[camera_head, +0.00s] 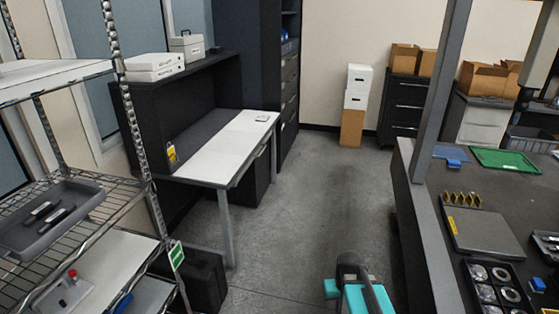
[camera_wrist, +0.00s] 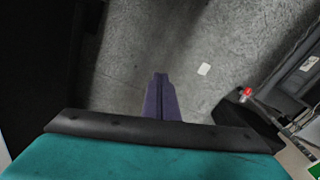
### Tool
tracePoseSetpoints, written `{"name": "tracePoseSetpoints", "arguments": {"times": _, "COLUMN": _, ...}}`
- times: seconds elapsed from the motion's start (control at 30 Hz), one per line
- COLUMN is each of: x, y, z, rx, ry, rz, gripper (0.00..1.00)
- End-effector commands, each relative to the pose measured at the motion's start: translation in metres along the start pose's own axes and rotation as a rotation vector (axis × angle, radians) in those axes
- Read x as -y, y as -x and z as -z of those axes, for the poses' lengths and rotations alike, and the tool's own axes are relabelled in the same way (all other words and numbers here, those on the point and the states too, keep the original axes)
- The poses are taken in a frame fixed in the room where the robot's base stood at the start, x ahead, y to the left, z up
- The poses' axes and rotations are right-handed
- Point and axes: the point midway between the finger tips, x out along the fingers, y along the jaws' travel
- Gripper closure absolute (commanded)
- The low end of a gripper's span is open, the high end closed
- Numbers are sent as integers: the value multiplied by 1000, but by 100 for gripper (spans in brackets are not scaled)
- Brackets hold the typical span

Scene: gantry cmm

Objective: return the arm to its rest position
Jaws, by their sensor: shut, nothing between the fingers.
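My gripper (camera_wrist: 160,78) shows in the wrist view as two purple fingers pressed together, shut and empty. It hangs over the bare grey floor (camera_wrist: 125,45) and touches nothing. In the head view, the teal and black parts of my arm show at the bottom centre, in the aisle left of the dark worktable (camera_head: 420,220). The fingers cannot be made out in that view.
A wire shelf (camera_head: 115,205) with a grey tray (camera_head: 85,195) stands at the left. A white-topped desk (camera_head: 225,150) is behind it. White and brown boxes (camera_head: 355,100) stand at the back wall. The aisle floor (camera_head: 310,190) is clear. A red knob (camera_wrist: 247,92) shows in the wrist view.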

Motion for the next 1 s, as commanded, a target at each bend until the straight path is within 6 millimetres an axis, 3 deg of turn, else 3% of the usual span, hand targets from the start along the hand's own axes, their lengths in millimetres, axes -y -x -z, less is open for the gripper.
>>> {"name": "tracePoseSetpoints", "arguments": {"times": 0.2, "x": 39, "y": -3, "z": -15, "rx": 29, "ry": -27, "rz": 30, "gripper": 100}}
{"name": "tracePoseSetpoints", "arguments": {"times": 0.47, "x": 40, "y": -48, "z": -44, "rx": 95, "ry": -29, "rz": 31, "gripper": 100}}
{"name": "tracePoseSetpoints", "arguments": {"times": 0.67, "x": 42, "y": -92, "z": -78, "rx": 163, "ry": -26, "rz": 31, "gripper": 100}}
{"name": "tracePoseSetpoints", "arguments": {"times": 1.0, "x": 47, "y": -180, "z": -159, "rx": 318, "ry": -20, "rz": 34, "gripper": 100}}
